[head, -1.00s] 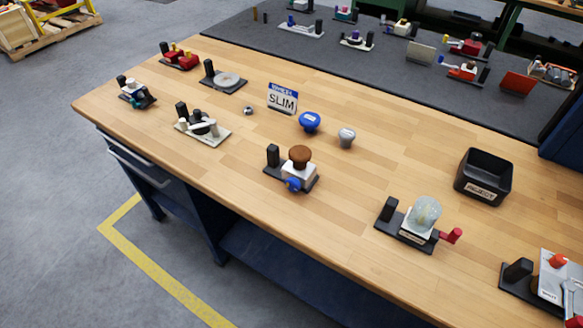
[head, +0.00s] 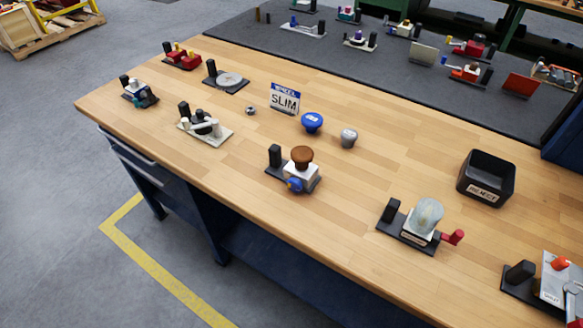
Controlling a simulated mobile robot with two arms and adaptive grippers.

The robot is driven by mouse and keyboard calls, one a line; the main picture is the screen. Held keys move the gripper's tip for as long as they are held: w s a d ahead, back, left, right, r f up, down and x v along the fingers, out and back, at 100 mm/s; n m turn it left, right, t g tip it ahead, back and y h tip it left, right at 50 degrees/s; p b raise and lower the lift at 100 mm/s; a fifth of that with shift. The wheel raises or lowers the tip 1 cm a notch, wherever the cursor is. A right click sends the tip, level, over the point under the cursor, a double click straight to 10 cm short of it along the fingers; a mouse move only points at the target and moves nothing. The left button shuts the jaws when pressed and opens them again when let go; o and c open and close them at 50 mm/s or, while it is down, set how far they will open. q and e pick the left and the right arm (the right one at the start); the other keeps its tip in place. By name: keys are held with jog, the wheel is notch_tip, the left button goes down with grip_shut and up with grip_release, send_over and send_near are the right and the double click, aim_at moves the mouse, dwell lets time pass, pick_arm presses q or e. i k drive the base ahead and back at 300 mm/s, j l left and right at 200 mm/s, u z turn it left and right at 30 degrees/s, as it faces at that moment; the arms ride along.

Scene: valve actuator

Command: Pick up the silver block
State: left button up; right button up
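No plain silver block stands out on the wooden workbench (head: 400,170). The silver-coloured pieces I see are a grey, rounded knob (head: 348,138) standing right of a blue knob (head: 312,122), and a very small metallic piece (head: 250,110) left of the SLIM sign (head: 285,98). I cannot tell whether either is the block meant. Neither of my grippers shows in the head view.
A black REJECT bin (head: 486,178) stands at the right. Several valve fixtures stand on the bench, including one with a brown knob (head: 302,156) and one with a pale dome (head: 427,215). Bare wood lies between them.

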aim_at(279, 168)
jog(key=i+j+z, duration=0.15)
jog(key=j+z, duration=0.2)
jog(key=i+j+z, duration=0.1)
jog(key=j+z, duration=0.3)
jog(key=j, duration=0.25)
jog(key=j+z, duration=0.35)
jog(key=j, duration=0.15)
jog(key=i, duration=0.05)
